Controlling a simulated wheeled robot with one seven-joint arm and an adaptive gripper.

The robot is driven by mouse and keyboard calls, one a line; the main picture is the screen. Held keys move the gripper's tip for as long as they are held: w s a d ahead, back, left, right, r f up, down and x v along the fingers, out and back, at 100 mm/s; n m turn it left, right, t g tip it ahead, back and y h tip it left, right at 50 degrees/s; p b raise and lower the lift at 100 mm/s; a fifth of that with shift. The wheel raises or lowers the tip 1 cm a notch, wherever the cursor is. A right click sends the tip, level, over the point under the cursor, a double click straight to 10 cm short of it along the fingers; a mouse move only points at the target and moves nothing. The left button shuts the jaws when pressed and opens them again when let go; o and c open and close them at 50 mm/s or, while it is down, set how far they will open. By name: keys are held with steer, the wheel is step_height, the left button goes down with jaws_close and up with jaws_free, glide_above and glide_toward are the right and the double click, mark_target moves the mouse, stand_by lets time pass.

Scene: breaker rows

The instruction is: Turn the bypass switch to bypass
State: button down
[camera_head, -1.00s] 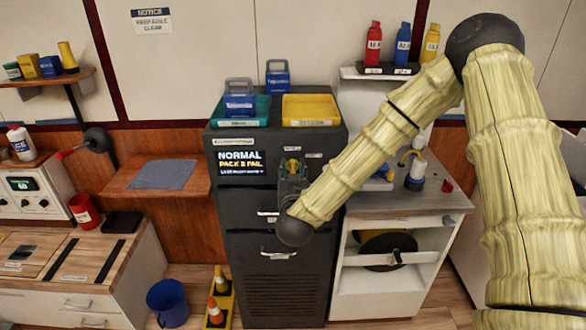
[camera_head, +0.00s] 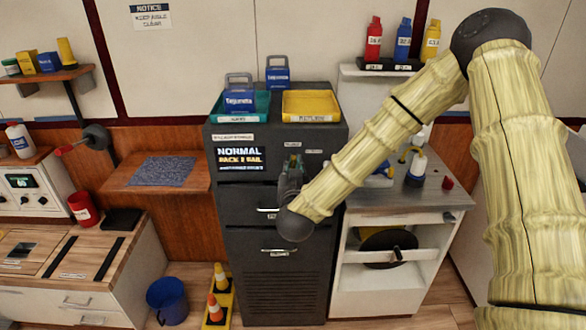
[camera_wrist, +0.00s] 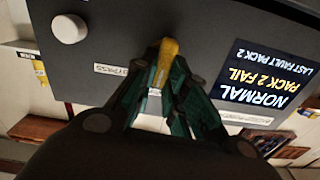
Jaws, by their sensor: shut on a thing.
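The bypass switch has a yellow handle (camera_wrist: 167,55) on the dark cabinet front, seen upside down in the wrist view. My gripper (camera_wrist: 172,82) has its green fingers shut on this handle. In the head view my gripper (camera_head: 291,166) is at the upper front of the dark cabinet (camera_head: 285,290), and its fingers and wrist hide the handle. The display (camera_head: 239,159) to the left of the gripper reads NORMAL and PACK 2 FAIL. It also shows inverted in the wrist view (camera_wrist: 266,75).
A round pale knob (camera_wrist: 69,28) sits on the same panel. Teal (camera_head: 262,104) and yellow (camera_head: 311,106) trays stand on the cabinet top. A drawer handle (camera_head: 279,251) juts out below my wrist. A white cart (camera_head: 378,298) stands to the right.

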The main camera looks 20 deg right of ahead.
steer(key=m+b, duration=0.6)
steer(key=m, duration=0.1)
steer(key=d+m+b, duration=0.1)
steer(key=m+b, duration=0.2)
steer(key=shift+s+f+m, duration=0.1)
steer(key=shift+f+m, duration=0.2)
steer(key=shift+r, duration=0.1)
stand_by(0.4)
steer(key=c, duration=1.4)
jaws_free()
steer(key=shift+c, duration=0.2)
steer(key=v, duration=1.2)
